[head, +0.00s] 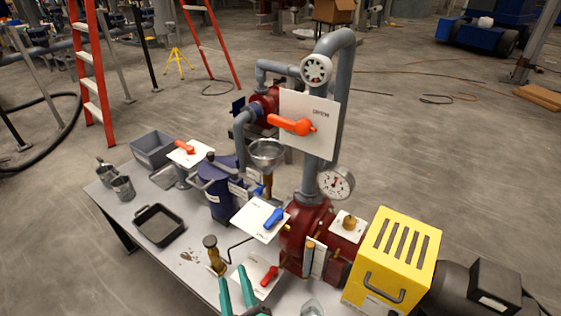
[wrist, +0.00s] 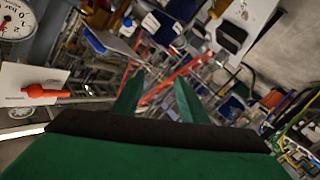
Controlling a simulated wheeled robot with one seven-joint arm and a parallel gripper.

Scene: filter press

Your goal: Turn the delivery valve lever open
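An orange lever (head: 291,124) lies roughly level across a white upright plate (head: 318,108) with small dark print, on the grey pipework above the pump. I take it for the delivery valve lever, but I cannot read the print surely. In the wrist view an orange-red lever (wrist: 45,91) on a white plate (wrist: 22,78) shows at the left edge, below a dial gauge; I cannot tell which lever it is.
Other levers are a blue one (head: 273,217), a red one (head: 269,275) and an orange one (head: 185,147) at the left. The floor behind is mostly clear.

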